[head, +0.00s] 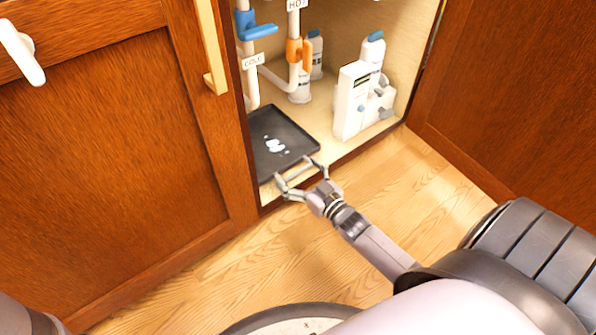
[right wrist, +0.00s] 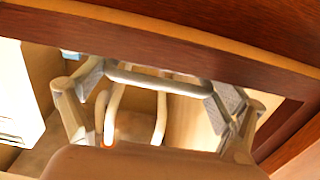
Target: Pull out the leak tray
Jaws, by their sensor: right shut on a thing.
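The leak tray (head: 262,128) is a shallow black tray on the floor of the open cabinet, with small white puddles on it. A light grey bar handle (head: 298,170) is at its front edge. My right gripper (head: 299,176) reaches in from the lower right, its fingers spread and shut on the handle's two ends. In the right wrist view the handle (right wrist: 160,80) spans between the two finger pads. The tray surface cannot be made out there. My left gripper is out of view.
White pipes with a blue valve (head: 258,28) and an orange valve (head: 299,52) stand behind the tray. White bottles and a white box (head: 351,98) stand to its right. A wooden door (head: 130,140) is at left. Wooden floor (head: 400,180) in front is clear.

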